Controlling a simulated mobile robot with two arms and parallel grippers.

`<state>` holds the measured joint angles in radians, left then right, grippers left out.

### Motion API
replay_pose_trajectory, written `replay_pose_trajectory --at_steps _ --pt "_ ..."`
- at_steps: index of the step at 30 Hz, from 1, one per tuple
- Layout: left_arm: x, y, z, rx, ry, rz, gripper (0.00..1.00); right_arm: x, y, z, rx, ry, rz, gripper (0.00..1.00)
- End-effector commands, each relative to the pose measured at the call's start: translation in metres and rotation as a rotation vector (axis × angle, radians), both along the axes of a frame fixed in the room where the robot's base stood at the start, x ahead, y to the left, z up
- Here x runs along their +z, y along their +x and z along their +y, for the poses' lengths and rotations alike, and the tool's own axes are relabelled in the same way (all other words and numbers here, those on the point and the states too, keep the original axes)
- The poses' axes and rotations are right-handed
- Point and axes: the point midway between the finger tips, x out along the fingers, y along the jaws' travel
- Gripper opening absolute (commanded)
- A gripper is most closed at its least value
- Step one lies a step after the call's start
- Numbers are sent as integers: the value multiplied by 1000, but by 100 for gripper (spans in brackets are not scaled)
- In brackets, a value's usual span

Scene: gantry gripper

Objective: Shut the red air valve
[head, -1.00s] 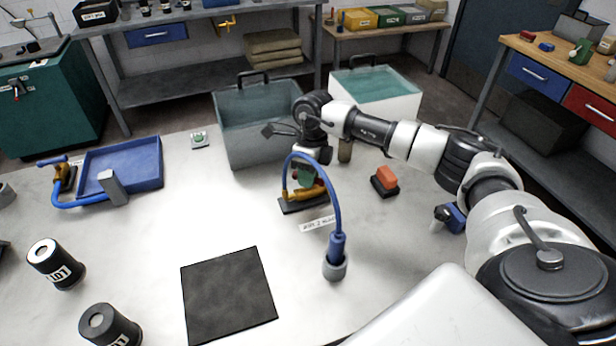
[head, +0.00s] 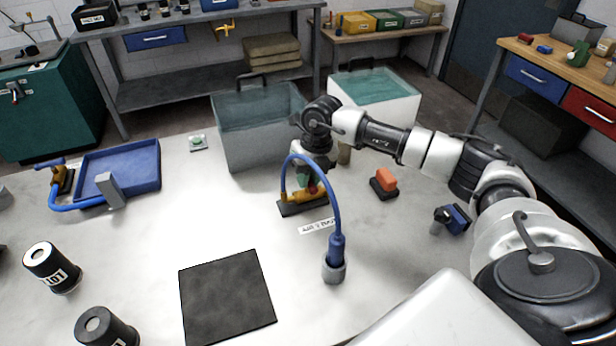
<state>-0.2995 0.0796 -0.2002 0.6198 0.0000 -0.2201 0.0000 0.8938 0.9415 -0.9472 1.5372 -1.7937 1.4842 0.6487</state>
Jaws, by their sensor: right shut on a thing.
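The red air valve (head: 313,188) is a small red handle on a brass body (head: 292,197), on a dark base on the bench in front of the grey water tank. A blue hose loops up from the brass body and down to a grey-collared fitting (head: 334,268). My right gripper (head: 309,180) points down over the valve and is shut on the red handle. Its fingers and part of the handle are hard to see behind the wrist and hose. The exact handle angle cannot be told. My left gripper is not in view.
A grey water tank (head: 240,150) stands close behind the valve. A red-orange block on a black base (head: 384,180) sits to the right. A blue tray (head: 140,168), black mat (head: 225,300) and dark cylinders (head: 50,266) lie left and in front.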

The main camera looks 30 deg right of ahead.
Motion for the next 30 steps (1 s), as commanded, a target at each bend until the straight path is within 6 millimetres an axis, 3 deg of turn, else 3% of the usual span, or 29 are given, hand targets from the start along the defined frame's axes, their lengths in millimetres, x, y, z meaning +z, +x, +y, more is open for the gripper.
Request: replay_pose_trajectory --at_steps 20,21,25,30 --pt "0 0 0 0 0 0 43 2 1 -1 -70 2 -7 0" --pt "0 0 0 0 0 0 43 2 1 -1 -70 2 -7 19" --pt "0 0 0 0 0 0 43 2 1 0 -68 1 -5 39" --pt "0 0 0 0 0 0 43 1 1 0 -67 0 -3 42"
